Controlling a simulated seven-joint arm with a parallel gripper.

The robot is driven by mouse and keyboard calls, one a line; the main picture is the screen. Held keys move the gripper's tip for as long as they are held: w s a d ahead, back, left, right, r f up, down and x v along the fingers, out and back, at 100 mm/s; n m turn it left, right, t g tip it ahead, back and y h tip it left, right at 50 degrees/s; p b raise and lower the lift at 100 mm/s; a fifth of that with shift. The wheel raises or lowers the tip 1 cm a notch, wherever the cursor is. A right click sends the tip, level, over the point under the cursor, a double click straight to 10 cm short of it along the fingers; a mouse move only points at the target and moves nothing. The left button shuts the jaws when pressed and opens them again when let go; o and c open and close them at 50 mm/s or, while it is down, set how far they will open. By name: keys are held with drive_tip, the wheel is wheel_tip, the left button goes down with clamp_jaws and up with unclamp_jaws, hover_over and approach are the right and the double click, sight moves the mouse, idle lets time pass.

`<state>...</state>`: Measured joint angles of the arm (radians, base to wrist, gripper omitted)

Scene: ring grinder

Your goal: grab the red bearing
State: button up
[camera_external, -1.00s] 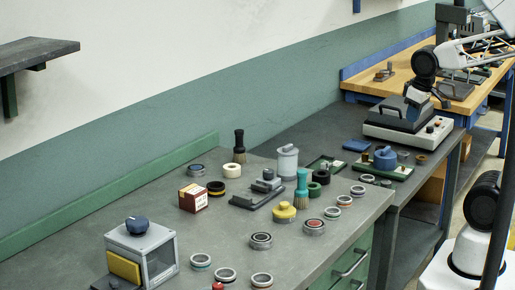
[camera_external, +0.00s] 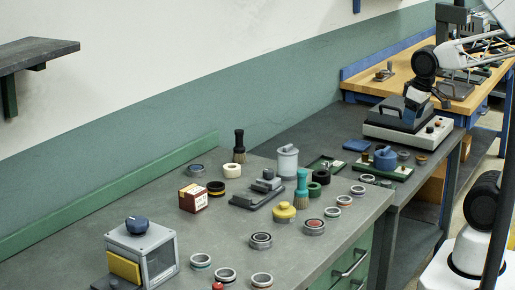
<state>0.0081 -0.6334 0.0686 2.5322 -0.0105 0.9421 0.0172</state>
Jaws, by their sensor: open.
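A round bearing with a red centre (camera_external: 315,226) lies flat on the grey workbench, right of the yellow knobbed part. It is the clearest red-centred ring in view. Another ring with a dark reddish centre (camera_external: 261,240) lies to its left and nearer the camera; its exact colour is hard to tell. My gripper (camera_external: 416,98) is small and dark at the upper right, in front of the grey machine in the picture. It is open, well away from the red-centred bearing, and holds nothing that I can see. Its fingertips are hard to make out.
A yellow knobbed part (camera_external: 284,211) and a teal-handled brush (camera_external: 302,189) stand close to the red-centred bearing. Several similar rings lie along the front edge. A grey clear-sided box (camera_external: 142,250) stands at the lower left. The grey machine (camera_external: 408,120) stands on the farther bench.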

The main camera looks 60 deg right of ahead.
drive_tip(key=o, duration=0.5)
drive_tip(key=w+a+f+n, duration=0.2)
drive_tip(key=w+a+n, duration=0.1)
drive_tip(key=w+a, duration=0.45)
drive_tip(key=w+a+f+n+g, duration=0.1)
drive_tip(key=w+a+f+n, duration=0.1)
drive_tip(key=a, duration=0.7)
drive_tip(key=w+a+f+n, duration=0.2)
drive_tip(key=a+f, duration=0.4)
drive_tip(key=a, duration=0.4)
drive_tip(key=w+a+f+n+g, duration=0.1)
drive_tip(key=a+f+n, duration=0.3)
drive_tip(key=a, duration=0.5)
drive_tip(key=shift+w+a+f+n+g, duration=0.15)
drive_tip(key=shift+w+f+n+g, duration=0.15)
drive_tip(key=shift+w, duration=0.3)
drive_tip(key=shift+s+a+f, duration=0.1)
drive_tip(key=shift+a+f, duration=0.05)
drive_tip(key=shift+a, duration=0.15)
